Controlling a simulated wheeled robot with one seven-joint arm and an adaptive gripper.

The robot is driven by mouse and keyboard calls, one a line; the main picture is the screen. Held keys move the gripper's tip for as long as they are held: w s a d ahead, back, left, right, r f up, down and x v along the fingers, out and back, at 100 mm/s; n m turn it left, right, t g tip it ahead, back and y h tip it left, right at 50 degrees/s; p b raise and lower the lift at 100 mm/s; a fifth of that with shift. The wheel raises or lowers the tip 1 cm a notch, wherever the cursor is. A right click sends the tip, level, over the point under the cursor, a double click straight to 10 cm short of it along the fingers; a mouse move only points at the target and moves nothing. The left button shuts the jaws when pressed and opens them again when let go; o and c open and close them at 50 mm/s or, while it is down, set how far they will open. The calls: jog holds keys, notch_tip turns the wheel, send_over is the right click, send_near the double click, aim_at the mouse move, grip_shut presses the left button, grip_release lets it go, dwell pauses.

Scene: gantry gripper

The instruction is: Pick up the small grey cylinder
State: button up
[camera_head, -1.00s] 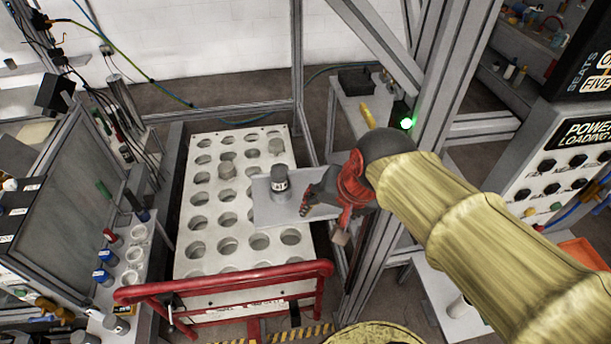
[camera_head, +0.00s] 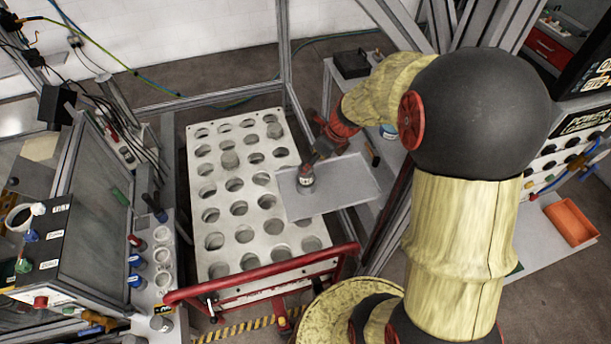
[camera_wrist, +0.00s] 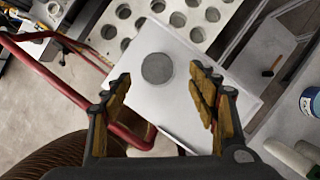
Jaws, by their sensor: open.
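The small grey cylinder (camera_head: 305,178) stands upright on a flat pale tray (camera_head: 350,182) beside and partly over the white rack. In the wrist view its round grey top (camera_wrist: 157,68) lies between the tips of my two spread fingers, with a gap on each side. My gripper (camera_wrist: 160,75) is open and empty. In the head view my gripper (camera_head: 313,158) is right behind and above the cylinder, and its fingers are too small there to tell apart well.
The white rack (camera_head: 222,188) has rows of round holes, with other grey cylinders (camera_head: 229,158) in it. A red rail (camera_head: 265,275) runs along its front. A metal frame post (camera_head: 285,55) stands behind. A blue-and-white container (camera_wrist: 311,104) is at the right in the wrist view.

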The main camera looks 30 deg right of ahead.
aim_at(306, 177)
jog(key=x, duration=0.6)
jog(key=shift+s+a+b, duration=0.15)
jog(key=shift+a+b, duration=0.05)
jog(key=shift+b, duration=0.2)
jog(key=shift+f, duration=0.15)
jog(key=shift+c, duration=0.9)
grip_shut()
